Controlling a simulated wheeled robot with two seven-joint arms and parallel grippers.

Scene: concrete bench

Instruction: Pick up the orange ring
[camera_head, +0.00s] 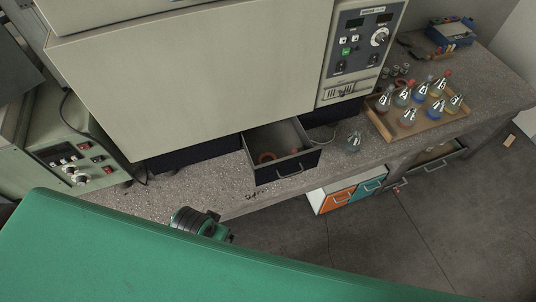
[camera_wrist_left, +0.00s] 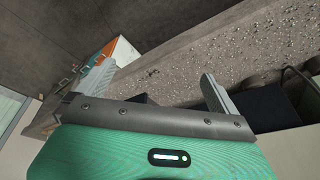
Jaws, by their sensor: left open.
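The orange ring (camera_head: 266,157) lies inside an open dark drawer (camera_head: 296,167), near its left side, in the head view. The drawer is pulled out from under the large beige oven. A second small reddish thing lies further right in the drawer, too small to identify. My left gripper (camera_wrist_left: 155,90) shows in the wrist view with its two grey fingers wide apart and nothing between them. The bench edge lies beyond the fingers. The ring cannot be made out in the wrist view. My right gripper is not in view.
The beige oven (camera_head: 190,75) stands above the drawer. A green-grey instrument (camera_head: 75,150) stands at left. Orange and teal drawers (camera_head: 337,201) sit below the bench.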

